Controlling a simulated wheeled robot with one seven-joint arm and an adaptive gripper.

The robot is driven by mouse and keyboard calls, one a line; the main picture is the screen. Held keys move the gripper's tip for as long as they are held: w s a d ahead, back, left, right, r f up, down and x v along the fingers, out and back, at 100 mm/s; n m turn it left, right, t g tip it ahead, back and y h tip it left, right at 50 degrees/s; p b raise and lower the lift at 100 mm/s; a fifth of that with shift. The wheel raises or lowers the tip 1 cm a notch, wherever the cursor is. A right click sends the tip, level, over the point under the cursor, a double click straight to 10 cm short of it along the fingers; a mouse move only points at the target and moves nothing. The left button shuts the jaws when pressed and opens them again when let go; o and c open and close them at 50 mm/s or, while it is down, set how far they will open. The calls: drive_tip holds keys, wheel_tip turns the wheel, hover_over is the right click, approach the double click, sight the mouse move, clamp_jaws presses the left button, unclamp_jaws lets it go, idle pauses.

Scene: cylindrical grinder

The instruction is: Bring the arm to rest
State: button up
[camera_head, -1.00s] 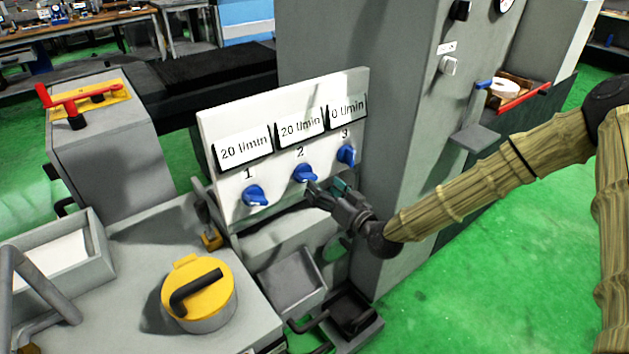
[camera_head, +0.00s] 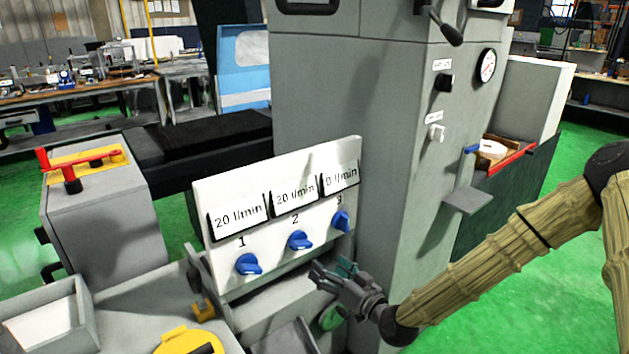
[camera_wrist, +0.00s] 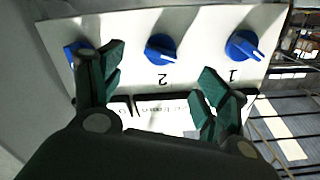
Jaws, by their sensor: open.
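My gripper (camera_head: 335,270) is open and empty in the head view, just below and in front of the white panel (camera_head: 262,262) with three blue knobs. In the wrist view my gripper (camera_wrist: 155,92) has its two green fingers spread apart, with the panel upside down beyond them. Knob 1 (camera_head: 248,264), knob 2 (camera_head: 299,240) and knob 3 (camera_head: 341,221) sit in a rising row. The labels above them read 20, 20 and 0 l/min. In the wrist view knob 3 (camera_wrist: 72,53) is partly hidden behind one finger.
The tall grey machine column (camera_head: 330,110) stands behind the panel. A grey shelf (camera_head: 467,201) juts from its right side. A grey block with a red lever (camera_head: 85,163) stands at left. A yellow cap (camera_head: 180,342) shows at the bottom edge. Green floor (camera_head: 480,300) is open at right.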

drive_tip(key=s+d+f+m+g+h, duration=0.25)
drive_tip(key=s+f+g+h, duration=0.4)
drive_tip(key=s+f, duration=1.55)
drive_tip(key=s+d+f+g+h, duration=0.1)
drive_tip(key=s+d+f+g, duration=0.1)
drive_tip(key=s+d, duration=0.2)
drive_tip(key=s+d+f+g+h, duration=0.1)
drive_tip(key=s+d+f+g, duration=0.2)
drive_tip(key=s, duration=0.6)
drive_tip(key=s+d+f+m+g+h, duration=0.1)
drive_tip(key=s+d+f+g+h, duration=0.1)
drive_tip(key=s+d, duration=0.5)
drive_tip(key=shift+s+f+g+p, duration=0.2)
drive_tip(key=shift+f+g+p, duration=0.25)
drive_tip(key=shift+f, duration=0.3)
